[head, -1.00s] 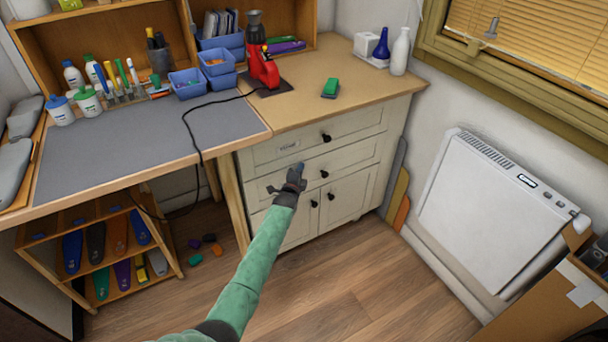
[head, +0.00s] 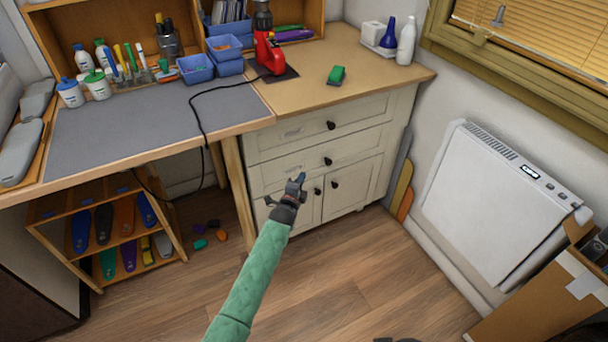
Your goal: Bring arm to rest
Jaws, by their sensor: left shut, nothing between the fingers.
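My left gripper (head: 297,182) shows in the head view at the end of my green-sleeved left arm. It is shut and empty. It appears in front of the lower part of the cream cabinet (head: 388,125), over the lower drawer and the top of the doors. I cannot tell how far it is from the cabinet front. The drawers and doors are closed. My right gripper cannot be made out; only a small dark shape shows at the bottom edge.
A workbench with a grey mat (head: 150,125) stands at the left, with a shelf of insoles (head: 105,245) under it. A red machine (head: 269,55) stands on the cabinet top. A white heater (head: 490,205) is at the right, near a cardboard box (head: 545,300). The wooden floor (head: 340,290) between is clear.

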